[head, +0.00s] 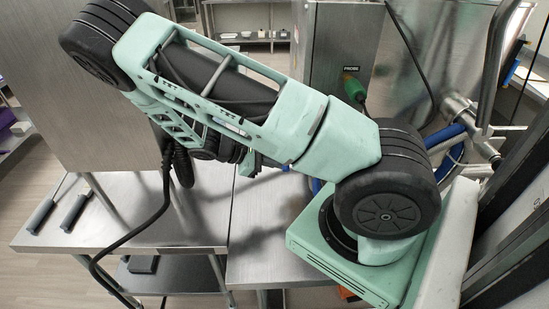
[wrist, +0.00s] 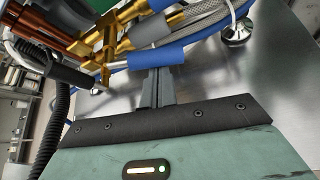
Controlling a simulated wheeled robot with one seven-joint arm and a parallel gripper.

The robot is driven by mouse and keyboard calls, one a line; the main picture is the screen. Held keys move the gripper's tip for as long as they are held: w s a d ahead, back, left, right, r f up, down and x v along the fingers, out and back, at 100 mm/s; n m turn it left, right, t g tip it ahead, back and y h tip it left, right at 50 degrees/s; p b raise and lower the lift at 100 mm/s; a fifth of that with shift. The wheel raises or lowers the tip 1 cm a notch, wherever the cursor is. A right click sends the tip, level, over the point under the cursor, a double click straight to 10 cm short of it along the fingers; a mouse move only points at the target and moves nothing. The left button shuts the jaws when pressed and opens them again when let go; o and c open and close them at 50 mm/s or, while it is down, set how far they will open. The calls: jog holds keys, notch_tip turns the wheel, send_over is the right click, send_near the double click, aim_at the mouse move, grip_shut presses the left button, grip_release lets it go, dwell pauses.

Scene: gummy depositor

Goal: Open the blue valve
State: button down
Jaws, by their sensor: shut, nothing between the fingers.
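My gripper (wrist: 157,80) shows in the wrist view with its dark fingers shut and nothing between them. A thick bright blue sleeve (wrist: 165,55) lies across the view just beyond the fingertips; I cannot tell whether it is the blue valve's handle or a hose, or whether the fingers touch it. Brass fittings (wrist: 108,45) and a grey-blue sleeve (wrist: 150,29) are just above and behind it. In the head view my arm hides most of the gripper and the fittings; the valve cannot be made out there.
A blue hose (head: 442,136) and steel pipes stand at the right. A steel cabinet with a green plug (head: 353,88) is behind my arm. A steel table (head: 130,222) with two dark-handled tools is at the left. A black ribbed hose (wrist: 58,125) hangs left in the wrist view.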

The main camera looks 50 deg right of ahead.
jog(key=shift+s+a+r+n+g+y+p, duration=0.1)
jog(key=shift+s+r+n+g+y+p, duration=0.1)
jog(key=shift+r+n+y+p, duration=0.15)
jog(key=shift+s+a+r+n+g+y+p, duration=0.15)
jog(key=shift+r+n+g, duration=0.1)
jog(key=shift+r, duration=0.15)
jog(key=shift+w+d+r, duration=0.1)
dwell(0.3)
jog(key=b+v, duration=0.3)
jog(key=v, duration=0.4)
jog(key=shift+w+r, duration=0.15)
